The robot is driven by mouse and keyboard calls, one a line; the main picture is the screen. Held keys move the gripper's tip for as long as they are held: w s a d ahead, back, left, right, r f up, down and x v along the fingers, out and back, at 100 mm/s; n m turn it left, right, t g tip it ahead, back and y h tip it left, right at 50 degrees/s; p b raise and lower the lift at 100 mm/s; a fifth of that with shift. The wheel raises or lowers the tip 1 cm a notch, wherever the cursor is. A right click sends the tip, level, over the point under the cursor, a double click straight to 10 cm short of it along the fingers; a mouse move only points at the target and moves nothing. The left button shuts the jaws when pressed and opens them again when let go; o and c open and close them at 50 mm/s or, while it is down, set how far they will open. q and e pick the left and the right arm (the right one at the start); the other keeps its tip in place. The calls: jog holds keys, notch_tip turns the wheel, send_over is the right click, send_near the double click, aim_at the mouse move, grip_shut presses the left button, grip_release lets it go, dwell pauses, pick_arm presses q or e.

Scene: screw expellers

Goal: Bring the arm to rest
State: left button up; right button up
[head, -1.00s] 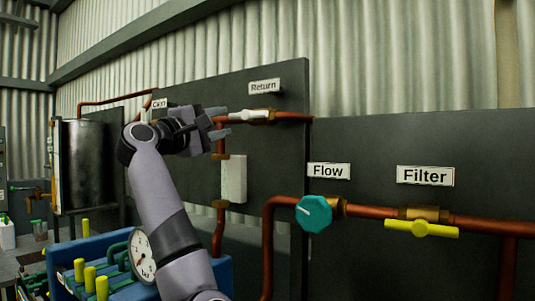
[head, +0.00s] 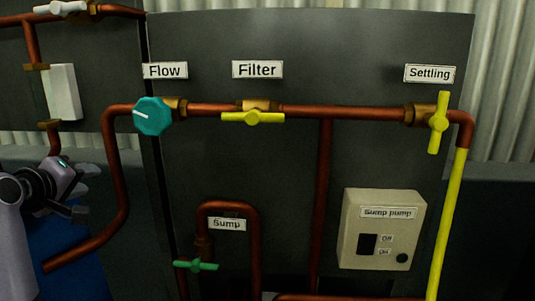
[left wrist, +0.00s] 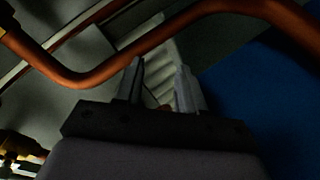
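My left gripper (head: 83,190) is at the left edge of the head view, in front of the dark panel and left of the curved copper pipe. Its two fingers stand apart with nothing held between them. The left wrist view also shows the left gripper (left wrist: 160,88) open, with a copper pipe (left wrist: 190,25) crossing beyond the fingertips. It touches no valve or handle that I can see. My right gripper is in neither view.
The panel carries a teal Flow knob (head: 153,116), yellow Filter handle (head: 253,118), yellow Settling handle (head: 438,122), green Sump handle (head: 196,265) and a sump pump box (head: 382,229). A blue surface (head: 70,255) lies below the gripper.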

pick_arm(q)
jog(key=s+d+f+m+g, duration=0.35)
jog(key=s+f, duration=0.25)
jog(key=f, duration=0.5)
jog(key=s+d+f+m+g, duration=0.2)
jog(key=s+d+f+m, duration=0.15)
jog(key=s+f, duration=0.55)
jog(key=s+d+f+m+g, duration=0.35)
jog(key=s+f, duration=0.35)
jog(key=s, duration=0.3)
jog(key=s+d+f+m+g, duration=0.2)
jog(key=s+d+f, duration=0.3)
jog(key=s, duration=0.5)
jog(key=w+d+f+t+h+p, duration=0.2)
jog(key=w+f+t+p, duration=0.2)
jog(key=w+t+p, duration=0.1)
jog(key=shift+w+f+m+t+h, duration=0.35)
jog(key=shift+w+t, duration=0.5)
jog(key=shift+t, duration=0.25)
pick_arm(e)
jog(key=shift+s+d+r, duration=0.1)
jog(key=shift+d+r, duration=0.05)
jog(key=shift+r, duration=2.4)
pick_arm(q)
jog(key=shift+d, duration=0.1)
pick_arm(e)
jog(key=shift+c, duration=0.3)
